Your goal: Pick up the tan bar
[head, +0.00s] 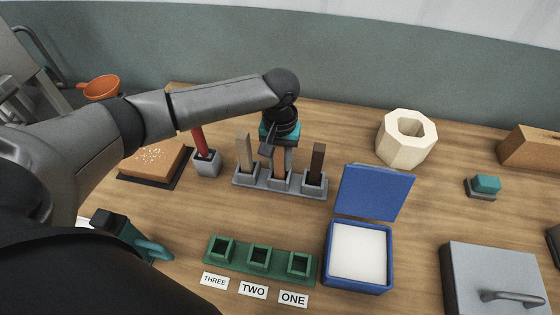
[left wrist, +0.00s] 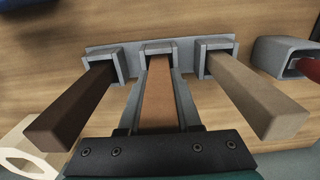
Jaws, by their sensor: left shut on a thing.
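A grey rack (head: 238,181) holds three upright bars in a row of sockets. The middle bar (head: 279,163) is orange-tan, the left one (head: 245,152) greyish beige, the right one (head: 317,160) dark brown. My left gripper (head: 275,152) comes down over the middle bar and is shut on it. In the left wrist view the orange-tan bar (left wrist: 159,88) lies between the fingers, its far end still in its socket. There the dark bar (left wrist: 75,105) is on the left and the beige bar (left wrist: 255,98) on the right, both apart from the fingers. My right gripper is not in view.
A grey holder (head: 207,165) with a red-handled thing (head: 199,140) stands left of the rack. In front are a green three-socket block (head: 222,263) with number labels and an open blue box (head: 357,286). A cream ring (head: 407,150) stands at back right.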

